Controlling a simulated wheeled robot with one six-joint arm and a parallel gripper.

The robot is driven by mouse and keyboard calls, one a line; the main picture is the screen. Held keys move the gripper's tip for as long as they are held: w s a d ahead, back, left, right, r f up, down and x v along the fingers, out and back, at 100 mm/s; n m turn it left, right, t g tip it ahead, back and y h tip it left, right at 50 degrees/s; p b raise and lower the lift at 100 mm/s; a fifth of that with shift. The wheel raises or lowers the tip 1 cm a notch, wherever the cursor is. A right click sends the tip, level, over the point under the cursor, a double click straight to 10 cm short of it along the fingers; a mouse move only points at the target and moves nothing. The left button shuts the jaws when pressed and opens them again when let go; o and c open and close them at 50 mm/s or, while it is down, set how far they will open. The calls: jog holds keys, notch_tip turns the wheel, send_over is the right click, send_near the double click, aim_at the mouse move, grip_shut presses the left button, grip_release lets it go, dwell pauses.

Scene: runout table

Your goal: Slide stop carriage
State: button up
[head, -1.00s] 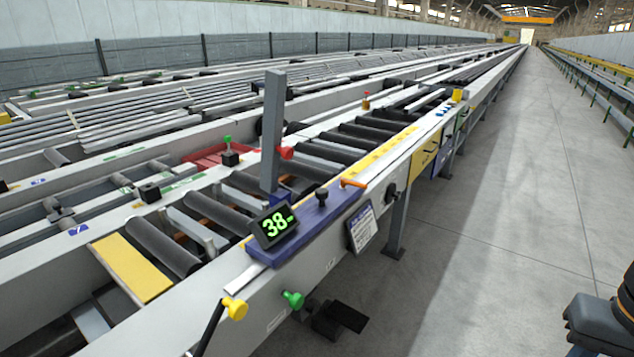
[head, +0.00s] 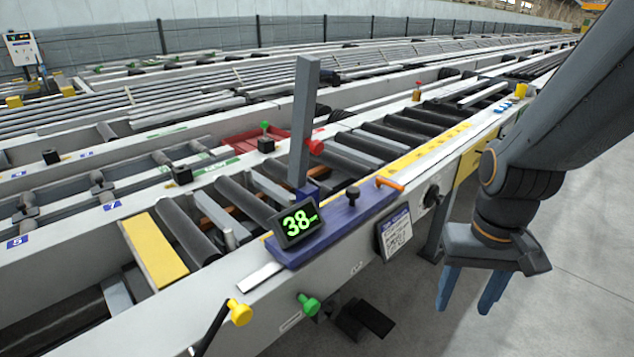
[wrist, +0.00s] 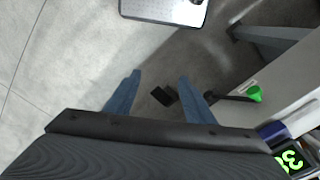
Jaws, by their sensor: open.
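The stop carriage (head: 346,222) is a blue-purple block on the rail of the runout table. My gripper (head: 468,290) hangs to the right of the table, over the aisle, apart from the carriage. Its blue fingers are apart and empty. In the wrist view my gripper (wrist: 153,88) points toward the floor, and part of the display (wrist: 291,160) shows at the lower right corner.
A yellow-knobbed lever (head: 239,312) and a green knob (head: 308,304) stick out from the table's front side. A black pedal (head: 365,319) sits low beneath. A placard (head: 396,233) hangs on the side. Black rollers (head: 162,240) lie behind the rail. The aisle floor (head: 590,250) is clear.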

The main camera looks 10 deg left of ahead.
jog(key=w+a+r+n+t+p, duration=0.15)
jog(key=w+a, duration=0.25)
jog(key=w, duration=0.4)
jog(key=w+a+r+m+t+b, duration=0.1)
jog(key=w+a+r, duration=0.25)
jog(key=w, duration=0.45)
jog(key=n+t+p, duration=0.1)
jog(key=t, duration=0.1)
send_near(353, 189)
jog(key=d, duration=0.1)
jog(key=shift+y, duration=0.3)
jog(key=x, duration=0.3)
jog(key=p+x, duration=0.1)
jog(key=x, duration=0.3)
jog(key=shift+w+a+f, duration=0.1)
jog(key=shift+a+f, duration=0.1)
jog(key=shift+f, duration=0.05)
jog(key=shift+w+f, duration=0.15)
jog(key=shift+f, duration=0.3)
grip_shut()
